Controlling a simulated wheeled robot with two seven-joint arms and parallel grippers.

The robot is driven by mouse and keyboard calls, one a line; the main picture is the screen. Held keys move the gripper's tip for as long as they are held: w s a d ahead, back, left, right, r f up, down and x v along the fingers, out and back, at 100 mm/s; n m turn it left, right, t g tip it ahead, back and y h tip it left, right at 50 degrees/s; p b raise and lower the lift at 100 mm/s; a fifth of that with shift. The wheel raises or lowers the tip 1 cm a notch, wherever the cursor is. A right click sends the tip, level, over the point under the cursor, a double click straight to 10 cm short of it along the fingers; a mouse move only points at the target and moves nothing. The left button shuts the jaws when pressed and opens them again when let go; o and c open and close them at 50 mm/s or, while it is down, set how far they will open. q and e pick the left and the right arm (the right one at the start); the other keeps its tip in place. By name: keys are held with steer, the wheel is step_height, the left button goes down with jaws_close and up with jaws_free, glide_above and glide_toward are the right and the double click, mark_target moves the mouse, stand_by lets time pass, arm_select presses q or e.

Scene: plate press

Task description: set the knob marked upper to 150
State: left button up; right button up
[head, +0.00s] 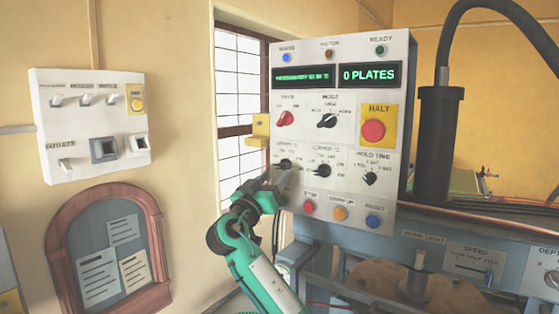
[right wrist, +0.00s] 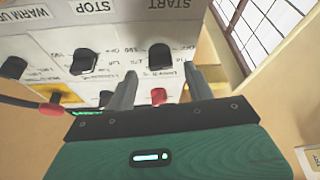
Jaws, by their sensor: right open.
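The control panel (head: 345,85) stands upright in the middle of the head view. Its lower row has three black knobs. The left knob (head: 285,163) has a blurred label, so I cannot confirm the word upper or read its setting. The middle knob (head: 322,171) and the hold time knob (head: 369,178) are to its right. My right gripper (head: 272,188) is just below and left of the left knob. In the upside-down right wrist view, my right gripper (right wrist: 161,73) is open, and the left knob (right wrist: 159,57) shows between its fingertips. My left gripper is not in view.
A red knob (head: 285,118), mode knob (head: 327,120) and HALT button (head: 373,131) are above. A window (head: 240,85) and wall outlet box (head: 93,120) are left.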

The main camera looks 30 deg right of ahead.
mark_target(284, 166)
steer(key=p+x, duration=0.1)
steer(key=x, duration=0.3)
